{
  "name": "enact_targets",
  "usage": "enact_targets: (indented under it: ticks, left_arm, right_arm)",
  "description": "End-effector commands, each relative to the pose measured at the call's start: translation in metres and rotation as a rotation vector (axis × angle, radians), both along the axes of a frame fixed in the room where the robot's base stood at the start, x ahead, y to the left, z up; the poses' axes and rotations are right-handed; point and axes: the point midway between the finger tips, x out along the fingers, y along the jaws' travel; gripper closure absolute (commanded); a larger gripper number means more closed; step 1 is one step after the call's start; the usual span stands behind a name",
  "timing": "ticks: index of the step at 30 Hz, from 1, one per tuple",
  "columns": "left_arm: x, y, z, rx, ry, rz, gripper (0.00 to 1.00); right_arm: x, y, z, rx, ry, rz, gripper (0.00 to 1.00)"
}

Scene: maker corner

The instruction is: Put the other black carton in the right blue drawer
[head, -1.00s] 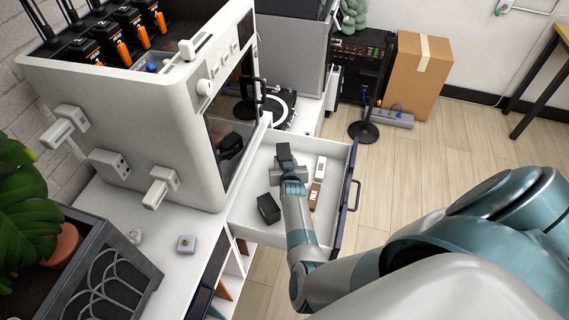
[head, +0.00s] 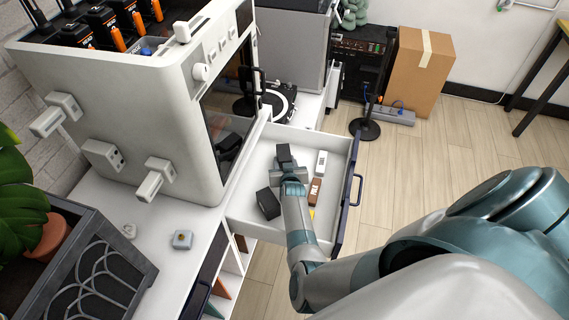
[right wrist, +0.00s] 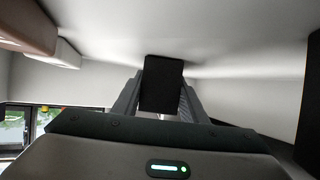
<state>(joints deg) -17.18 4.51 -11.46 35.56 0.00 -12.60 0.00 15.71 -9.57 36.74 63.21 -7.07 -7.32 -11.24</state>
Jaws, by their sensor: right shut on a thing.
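A black carton (head: 284,154) is held between the fingers of my right gripper (head: 287,168), inside the open drawer (head: 258,165). The held carton also shows in the right wrist view (right wrist: 161,84), with a gripper finger on each side of it. The drawer has a white inside and a dark blue front. A second black carton (head: 268,203) lies in the drawer, left of and nearer than my gripper. I cannot tell whether the held carton touches the drawer floor. My left gripper is not in view.
A white box (head: 321,163) and a brown box (head: 314,190) lie in the drawer, right of my gripper. A large white machine (head: 150,110) stands on the counter to the left. A black stand (head: 365,128) is on the floor behind the drawer.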

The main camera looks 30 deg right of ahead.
Motion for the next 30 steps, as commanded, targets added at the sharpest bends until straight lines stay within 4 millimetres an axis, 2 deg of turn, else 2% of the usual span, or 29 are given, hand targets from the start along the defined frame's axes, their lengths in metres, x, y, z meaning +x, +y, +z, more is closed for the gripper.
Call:
enact_targets:
  ticks: [12, 13, 15, 30]
  left_arm:
    - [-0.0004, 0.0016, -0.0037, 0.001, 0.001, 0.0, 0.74]
    - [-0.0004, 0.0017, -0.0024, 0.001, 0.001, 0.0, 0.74]
    - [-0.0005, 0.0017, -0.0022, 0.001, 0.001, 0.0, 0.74]
    - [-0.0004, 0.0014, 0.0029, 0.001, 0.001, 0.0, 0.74]
  right_arm:
    - [0.0004, -0.0003, -0.0038, 0.0, -0.001, 0.0, 0.86]
    - [0.0002, -0.0002, -0.0027, 0.0, -0.001, 0.0, 0.54]
    - [0.0001, -0.0002, -0.0025, 0.0, -0.001, 0.0, 0.43]
    - [0.0, 0.0001, 0.003, 0.0, 0.0, 0.0, 0.43]
